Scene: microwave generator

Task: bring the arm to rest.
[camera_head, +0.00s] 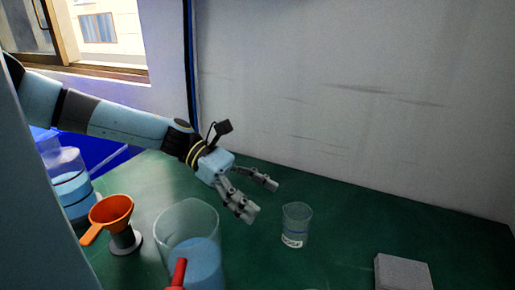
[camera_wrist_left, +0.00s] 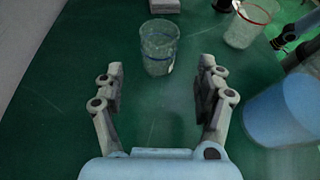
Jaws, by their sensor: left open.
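My left arm comes in from the left in the head view, and its gripper (camera_head: 262,199) is open and empty above the green table (camera_head: 340,205). In the left wrist view the two fingers of the left gripper (camera_wrist_left: 160,88) are spread apart with only bare table between them. A small glass beaker (camera_head: 296,226) stands upright just beyond the fingertips and apart from them. The beaker also shows ahead of the fingers in the left wrist view (camera_wrist_left: 159,47). My right gripper does not show clearly in either view.
A large beaker of blue liquid (camera_head: 203,262) stands in front, with a red item (camera_head: 178,272) before it. An orange funnel (camera_head: 112,210) on a stand and a bottle (camera_head: 70,185) are at left. A grey block (camera_head: 403,272) lies at right. A wall (camera_head: 350,90) closes the back.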

